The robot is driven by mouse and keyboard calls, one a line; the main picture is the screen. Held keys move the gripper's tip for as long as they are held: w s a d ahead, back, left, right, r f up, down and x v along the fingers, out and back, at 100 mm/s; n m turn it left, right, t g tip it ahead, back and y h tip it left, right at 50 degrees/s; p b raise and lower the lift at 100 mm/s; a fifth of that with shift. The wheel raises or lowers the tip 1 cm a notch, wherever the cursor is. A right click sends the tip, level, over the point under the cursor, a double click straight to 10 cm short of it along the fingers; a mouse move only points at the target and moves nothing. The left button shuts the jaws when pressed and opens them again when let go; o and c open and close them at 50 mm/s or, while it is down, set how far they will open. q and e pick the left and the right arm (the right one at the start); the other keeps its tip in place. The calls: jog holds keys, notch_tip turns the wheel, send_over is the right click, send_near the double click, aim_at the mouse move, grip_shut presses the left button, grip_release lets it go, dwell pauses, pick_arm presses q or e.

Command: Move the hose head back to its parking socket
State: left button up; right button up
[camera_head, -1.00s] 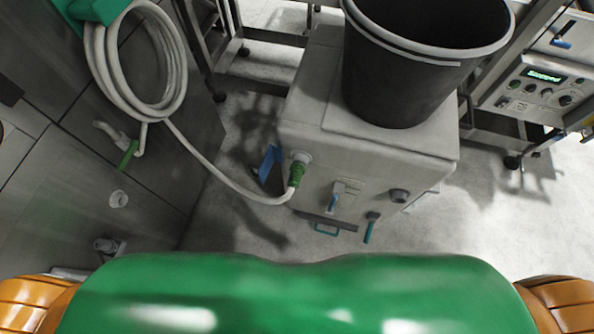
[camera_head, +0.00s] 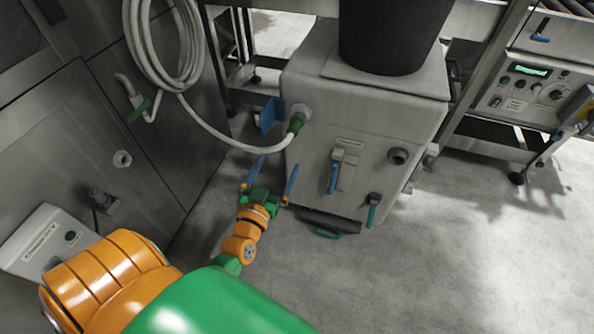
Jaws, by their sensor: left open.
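The green hose head (camera_head: 296,124) sits in a port on the left of the grey machine box's front (camera_head: 350,140). A pale hose (camera_head: 225,140) runs from it up to a coil on the left wall. A round pale socket (camera_head: 121,159), which looks like the parking socket, is on the left steel wall and appears empty. My left gripper (camera_head: 272,177) is open and empty, with its two blue fingers spread, below the hose head in the picture and apart from it. My right gripper is out of view.
A black bin (camera_head: 392,35) stands on the box. A blue plate (camera_head: 269,116) is beside the hose head, and a blue-handled valve (camera_head: 333,175) is on the box front. A pipe fitting (camera_head: 103,200) juts from the left wall. The floor at right front is clear.

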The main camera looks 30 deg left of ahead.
pick_arm(q)
jog(key=b, duration=0.1)
send_near(291, 135)
jog(key=w, duration=0.2)
jog(key=b+x, duration=0.1)
jog(key=x, duration=0.2)
jog(key=b+x, duration=0.2)
jog(key=x, duration=0.2)
jog(key=shift+w+a+b, duration=0.25)
jog(key=shift+a+b, duration=0.05)
jog(key=shift+w+a+r, duration=0.1)
jog(key=shift+w, duration=0.35)
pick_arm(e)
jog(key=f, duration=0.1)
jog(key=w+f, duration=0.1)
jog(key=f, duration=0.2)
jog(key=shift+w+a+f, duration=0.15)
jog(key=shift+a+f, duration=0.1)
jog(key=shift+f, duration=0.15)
pick_arm(q)
grip_shut()
jog(key=shift+s, duration=0.1)
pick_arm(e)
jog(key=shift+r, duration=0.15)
